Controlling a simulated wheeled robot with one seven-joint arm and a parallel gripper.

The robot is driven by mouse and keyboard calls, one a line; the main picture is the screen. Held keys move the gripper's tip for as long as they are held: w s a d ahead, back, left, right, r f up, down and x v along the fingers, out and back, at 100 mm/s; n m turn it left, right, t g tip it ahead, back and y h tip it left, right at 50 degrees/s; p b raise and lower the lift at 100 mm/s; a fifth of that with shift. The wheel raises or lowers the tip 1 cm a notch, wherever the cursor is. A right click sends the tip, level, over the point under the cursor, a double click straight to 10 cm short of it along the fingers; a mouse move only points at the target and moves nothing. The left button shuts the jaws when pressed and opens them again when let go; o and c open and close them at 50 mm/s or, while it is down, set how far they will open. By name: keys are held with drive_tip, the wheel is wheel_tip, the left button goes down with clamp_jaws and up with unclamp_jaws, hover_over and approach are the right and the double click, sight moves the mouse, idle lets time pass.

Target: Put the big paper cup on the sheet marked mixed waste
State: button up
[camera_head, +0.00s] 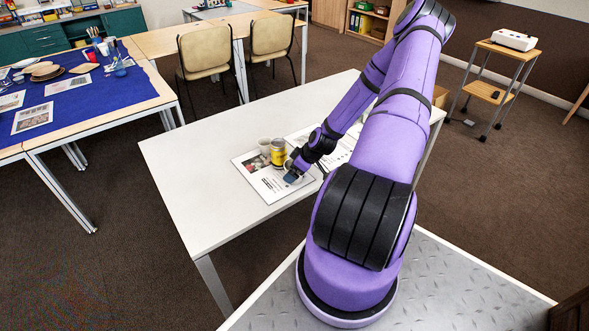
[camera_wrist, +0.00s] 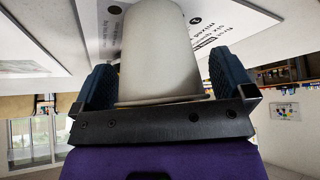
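A plain white paper cup (camera_wrist: 160,55) fills the space between the two dark blue fingers of my gripper (camera_wrist: 165,88) in the wrist view. The fingers sit close against both its sides, so my gripper looks shut on it. In the head view my gripper (camera_head: 292,173) is low over the right part of a white printed sheet (camera_head: 268,186) on the table, and the cup is mostly hidden. Behind the cup in the wrist view is a white sheet (camera_wrist: 232,40) with upside-down print that seems to include "mixed". I cannot tell whether the cup touches the sheet.
A yellow can (camera_head: 278,152) and a smaller-looking white cup (camera_head: 265,146) stand at the sheet's back edge, close to my gripper. Another printed sheet (camera_head: 345,150) lies to the right, partly behind my arm. The left part of the white table (camera_head: 195,185) is clear.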

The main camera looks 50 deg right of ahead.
drive_tip(key=v, duration=1.2)
drive_tip(key=w+a+r+g+h, duration=0.1)
drive_tip(key=a+r, duration=0.5)
drive_tip(key=r, duration=0.4)
drive_tip(key=a+r+m+g+h, duration=0.1)
drive_tip(key=a+r+g+h, duration=0.1)
drive_tip(key=a+r, duration=0.55)
drive_tip(key=w+a+r+g+h, duration=0.1)
drive_tip(key=a+r, duration=0.4)
drive_tip(key=r, duration=0.7)
drive_tip(key=s+a+r+m+t+y, duration=0.1)
drive_tip(key=s+a+r+m+t, duration=0.2)
drive_tip(key=s+a+r, duration=1)
drive_tip(key=shift+s+a+y, duration=0.4)
drive_tip(key=shift+s+a, duration=0.4)
drive_tip(key=shift+a, duration=0.05)
